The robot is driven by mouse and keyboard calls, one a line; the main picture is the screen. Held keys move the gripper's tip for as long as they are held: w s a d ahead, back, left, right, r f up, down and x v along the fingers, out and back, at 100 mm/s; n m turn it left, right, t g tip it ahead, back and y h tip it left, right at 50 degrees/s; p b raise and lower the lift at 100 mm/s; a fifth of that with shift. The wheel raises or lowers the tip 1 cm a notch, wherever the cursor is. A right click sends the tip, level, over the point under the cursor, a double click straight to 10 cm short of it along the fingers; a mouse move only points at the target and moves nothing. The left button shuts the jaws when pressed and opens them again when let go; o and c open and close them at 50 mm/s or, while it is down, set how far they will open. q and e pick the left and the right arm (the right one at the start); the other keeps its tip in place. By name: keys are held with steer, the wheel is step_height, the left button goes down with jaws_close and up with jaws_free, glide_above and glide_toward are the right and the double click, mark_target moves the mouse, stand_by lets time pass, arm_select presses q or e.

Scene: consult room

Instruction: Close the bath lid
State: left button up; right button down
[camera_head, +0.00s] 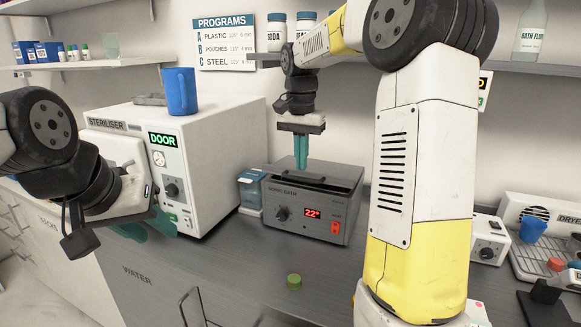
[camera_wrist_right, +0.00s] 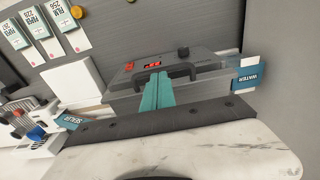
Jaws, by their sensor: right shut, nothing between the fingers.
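The grey sonic bath (camera_head: 305,215) stands on the dark counter, with a red display, a knob and a switch on its front. Its grey lid (camera_head: 325,180) with a dark handle appears to lie flat on top; the bath's inside is not visible. My right gripper (camera_head: 301,166) points down with its teal fingers together and empty, at the lid by the handle; I cannot tell whether they touch. In the right wrist view the fingers (camera_wrist_right: 157,92) show in front of the dark handle (camera_wrist_right: 165,73). My left gripper (camera_head: 146,228) is low in front of the steriliser, its teal fingers apart, partly hidden by its arm.
The white steriliser (camera_head: 215,165) with a blue mug (camera_head: 181,91) on it stands left of the bath. A drying rack (camera_head: 530,265) with a blue cup (camera_head: 533,230) is at right. Shelves (camera_head: 125,62) hang above.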

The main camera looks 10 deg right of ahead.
steer(key=shift+f, duration=1.15)
steer(key=shift+s+a+f, duration=0.1)
steer(key=shift+s+f, duration=0.15)
steer(key=shift+f, duration=0.75)
steer(key=shift+s+a+f, duration=0.1)
steer(key=shift+s+f, duration=0.1)
steer(key=shift+f, duration=0.75)
step_height(320, 180, up, 13)
steer(key=s+a, duration=0.1)
steer(key=s, duration=0.1)
steer(key=s+a+f+n+t+y, duration=0.1)
steer(key=s+f+n+t, duration=0.1)
steer(key=s, duration=0.8)
steer(key=s+a+f+n+t+y, duration=0.1)
steer(key=s+f+n+t, duration=0.2)
steer(key=s, duration=0.7)
step_height(320, 180, down, 2)
steer(key=shift+s+f+n+t+y, duration=0.1)
steer(key=shift+s+n+t+y, duration=0.25)
steer(key=shift+n, duration=0.85)
